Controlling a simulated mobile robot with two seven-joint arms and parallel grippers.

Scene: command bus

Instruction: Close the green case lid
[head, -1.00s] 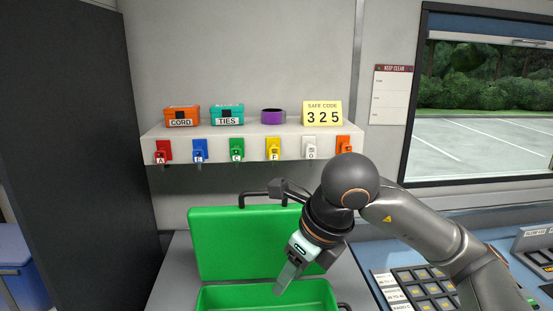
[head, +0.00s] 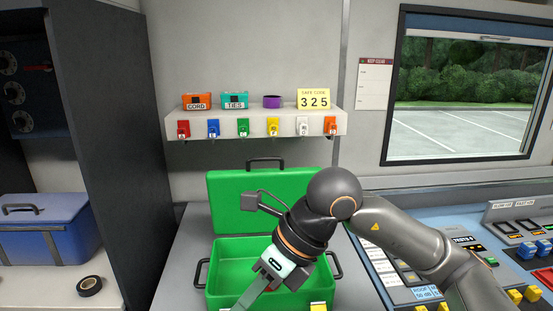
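The green case stands open on the grey counter. Its lid (head: 231,188) is raised upright at the back, with a black handle on top. Its base (head: 228,252) lies in front, with dark side handles and yellow latches at the front. My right gripper (head: 252,298) reaches down over the base, in front of the lid and apart from it. Its arm hides the lid's right part and part of the base. I cannot tell whether its fingers are open or shut. My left gripper is not in view.
A shelf (head: 255,125) above holds boxes, a purple ring, a code card and colored key tags. A control console (head: 480,240) lies right. A dark partition (head: 95,120) stands left, beyond it a blue cooler (head: 45,232) and a tape roll (head: 90,286).

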